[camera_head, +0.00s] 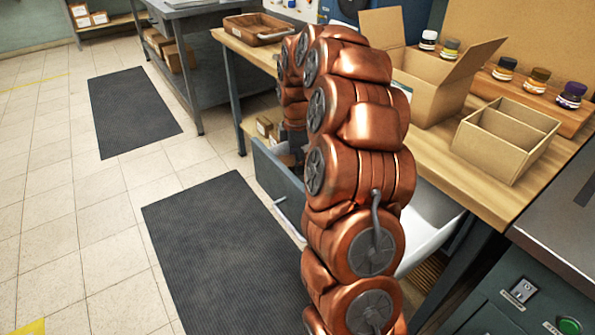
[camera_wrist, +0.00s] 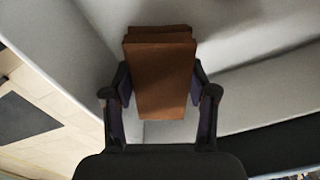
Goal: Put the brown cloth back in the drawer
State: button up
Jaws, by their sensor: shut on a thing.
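The brown cloth (camera_wrist: 160,80) is a folded block between the two fingers of my gripper (camera_wrist: 161,88) in the wrist view. The gripper is shut on it. Behind the cloth are the pale inner walls of the drawer (camera_wrist: 250,95). In the head view the drawer (camera_head: 276,184) is pulled out under the wooden table, with a grey front and white inside. My copper arm stands in front of it and hides most of its inside. The cloth cannot be made out in the head view. Whether the cloth touches the drawer floor I cannot tell.
On the table stand an open cardboard box (camera_head: 432,85), a divided carton (camera_head: 505,140), a brown tray (camera_head: 258,28) and several jars on a wooden riser (camera_head: 540,100). Dark mats (camera_head: 225,260) lie on the tiled floor. A grey machine (camera_head: 545,270) stands at the right.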

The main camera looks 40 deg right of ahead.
jog(key=shift+f, duration=1.8)
jog(key=shift+f, duration=0.15)
jog(key=o, duration=1.1)
notch_tip(320, 180, up, 12)
jog(key=shift+r+p, duration=0.15)
jog(key=shift+p, duration=0.4)
